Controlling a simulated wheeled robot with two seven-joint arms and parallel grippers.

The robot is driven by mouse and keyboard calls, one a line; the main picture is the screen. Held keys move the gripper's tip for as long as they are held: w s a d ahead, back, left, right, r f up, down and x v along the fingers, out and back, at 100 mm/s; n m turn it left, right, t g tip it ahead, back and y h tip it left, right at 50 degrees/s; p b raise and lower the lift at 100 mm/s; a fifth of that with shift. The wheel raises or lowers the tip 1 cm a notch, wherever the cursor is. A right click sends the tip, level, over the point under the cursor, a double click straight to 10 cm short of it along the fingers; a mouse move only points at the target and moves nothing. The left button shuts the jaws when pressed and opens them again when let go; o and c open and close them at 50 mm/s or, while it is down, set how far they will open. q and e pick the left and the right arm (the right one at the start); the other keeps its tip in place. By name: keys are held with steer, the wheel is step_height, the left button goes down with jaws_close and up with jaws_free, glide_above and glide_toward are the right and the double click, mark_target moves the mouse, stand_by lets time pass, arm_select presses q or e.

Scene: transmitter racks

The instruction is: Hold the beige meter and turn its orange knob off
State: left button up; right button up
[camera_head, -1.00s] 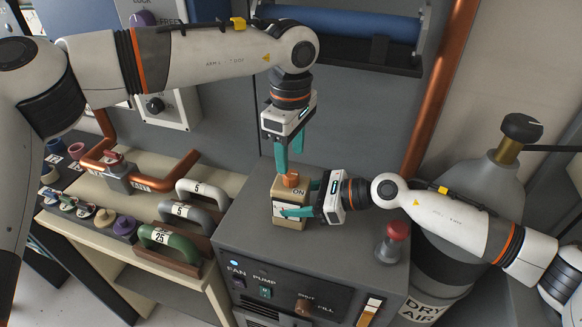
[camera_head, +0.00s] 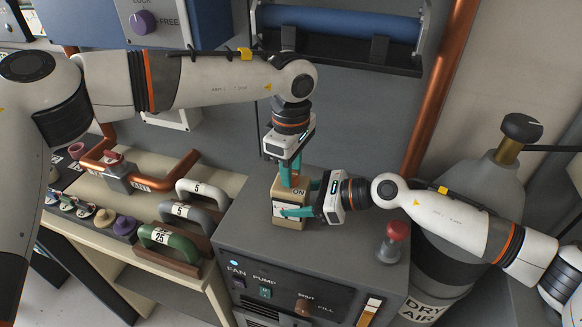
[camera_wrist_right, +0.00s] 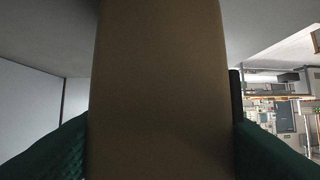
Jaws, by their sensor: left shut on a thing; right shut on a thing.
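The beige meter (camera_head: 289,220) stands upright on the grey cabinet top, with a white dial on its front and "ON" marked on its top. My right gripper (camera_head: 296,211) reaches in from the right and is shut on the meter's body. In the right wrist view the meter (camera_wrist_right: 160,100) fills the middle between the teal fingers. My left gripper (camera_head: 290,178) points down from above, with its teal fingers shut on the orange knob on the meter's top. The fingers hide most of the knob, so its setting cannot be read.
The grey cabinet (camera_head: 255,235) has switches on its front. A red-capped knob (camera_head: 397,231) stands on its right. Handled weights (camera_head: 170,243) sit on the bench at left. A gas cylinder (camera_head: 470,195) stands at right, and a blue roll (camera_head: 340,22) hangs behind.

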arm_select(q)
steer(key=shift+n, duration=0.3)
steer(key=n, duration=0.3)
steer(key=shift+n, duration=0.3)
steer(key=n, duration=0.4)
steer(key=shift+n, duration=0.3)
steer(key=n, duration=0.4)
steer(key=shift+n, duration=2.6)
steer(key=shift+w, duration=0.1)
steer(key=o, duration=1)
